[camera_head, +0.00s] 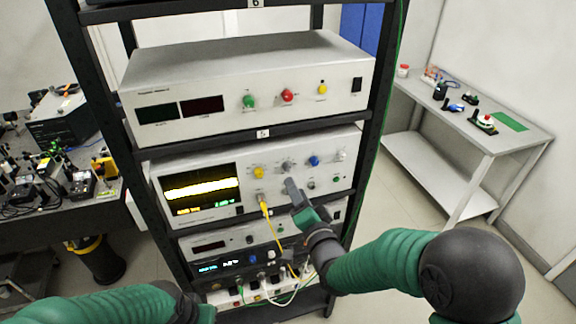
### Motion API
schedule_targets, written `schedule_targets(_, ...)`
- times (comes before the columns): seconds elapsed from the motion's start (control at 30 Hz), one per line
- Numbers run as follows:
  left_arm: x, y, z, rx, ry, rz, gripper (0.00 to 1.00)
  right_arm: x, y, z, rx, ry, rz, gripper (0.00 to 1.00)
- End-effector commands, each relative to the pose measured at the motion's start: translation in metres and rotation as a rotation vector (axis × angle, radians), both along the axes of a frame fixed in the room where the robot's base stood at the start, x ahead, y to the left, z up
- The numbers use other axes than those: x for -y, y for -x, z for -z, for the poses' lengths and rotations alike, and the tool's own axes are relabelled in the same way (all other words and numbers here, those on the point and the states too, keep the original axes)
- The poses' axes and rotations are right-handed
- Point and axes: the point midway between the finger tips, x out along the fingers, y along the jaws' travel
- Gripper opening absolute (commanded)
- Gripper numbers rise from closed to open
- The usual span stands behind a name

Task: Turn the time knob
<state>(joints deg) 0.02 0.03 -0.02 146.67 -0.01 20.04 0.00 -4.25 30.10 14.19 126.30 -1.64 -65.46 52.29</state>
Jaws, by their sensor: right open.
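The oscilloscope-like instrument (215,215) has a lit screen with a yellow trace and sits on the rack's middle shelf. Its front carries a yellow knob (258,172), a grey knob (287,165), a blue knob (314,161) and a pale knob (340,156). The labels are too small to read, so I cannot tell which one is the time knob. My right gripper (293,192) is open in front of the panel, just below the grey knob. Contact with the panel cannot be told. My left arm enters at the bottom left; its gripper fingers are out of view.
A yellow cable (266,212) hangs from the panel left of my right gripper. The black rack post (377,110) stands to the right. Another instrument (215,80) with coloured knobs sits above. More units and cables lie below. A side table (440,150) stands at right.

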Motion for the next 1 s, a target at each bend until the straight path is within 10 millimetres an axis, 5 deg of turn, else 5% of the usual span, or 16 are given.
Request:
schedule_targets(0.3,0.0,0.0,-0.031,0.0,0.0,0.001,0.0,-0.021,-0.064,-0.003,0.001,0.002,0.001,0.42)
schedule_targets(0.67,0.0,0.0,-0.032,0.0,0.0,0.0,0.0,-0.024,-0.073,0.0,0.002,0.002,0.002,0.42)
schedule_targets(1.0,0.0,0.0,-0.032,0.0,0.0,0.001,0.0,-0.023,-0.073,-0.001,0.002,0.001,0.003,0.0)
